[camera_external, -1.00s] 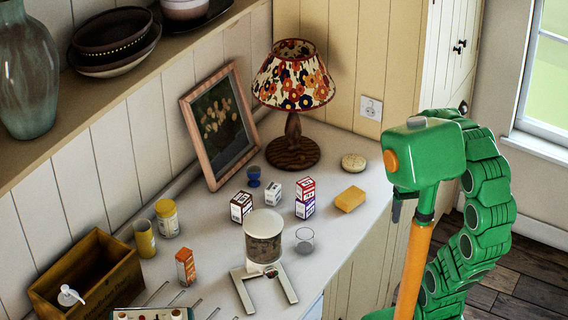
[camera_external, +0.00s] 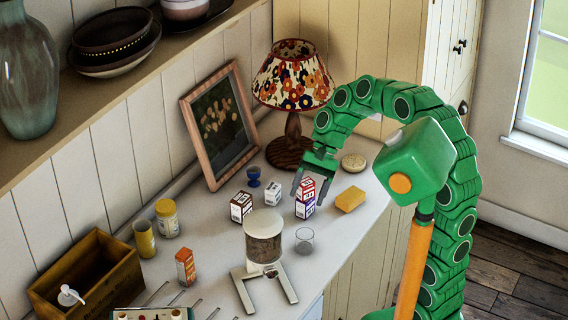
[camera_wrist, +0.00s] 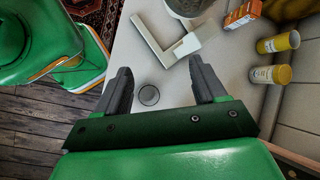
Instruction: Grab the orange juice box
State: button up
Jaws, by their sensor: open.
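The orange juice box (camera_external: 185,267) is a small orange and white carton. It stands upright on the counter at the front left, right of the wooden crate. The wrist view shows part of it at the top right, an orange carton (camera_wrist: 243,13).
A canister on a white stand (camera_external: 264,240) lies between my gripper and the juice box. A clear glass (camera_external: 304,240), small boxes (camera_external: 241,206) and a yellow sponge (camera_external: 350,199) are nearby. A jar (camera_external: 167,218), a yellow cup (camera_external: 144,238) and the wooden crate (camera_external: 48,295) stand left.

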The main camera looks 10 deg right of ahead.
jog(key=w+a+m+g+y, duration=0.2)
jog(key=w+a, duration=0.1)
jog(key=a, duration=1.2)
jog(key=m+g+y, duration=0.2)
jog(key=m+g, duration=0.1)
jog(key=m, duration=0.1)
send_near(185, 260)
notch_tip(185, 260, up, 8)
jog(key=a, duration=0.1)
notch_tip(185, 260, down, 12)
jog(key=shift+w+a+x, duration=0.15)
jog(key=shift+x, duration=1.05)
jog(key=shift+w+a+x, duration=0.1)
jog(key=shift+a+x, duration=0.05)
jog(key=shift+x, duration=1.05)
jog(key=shift+w+a+x, duration=0.15)
jog(key=shift+x, duration=1.05)
jog(key=c, duration=1.2)
jog(key=shift+r, duration=0.1)
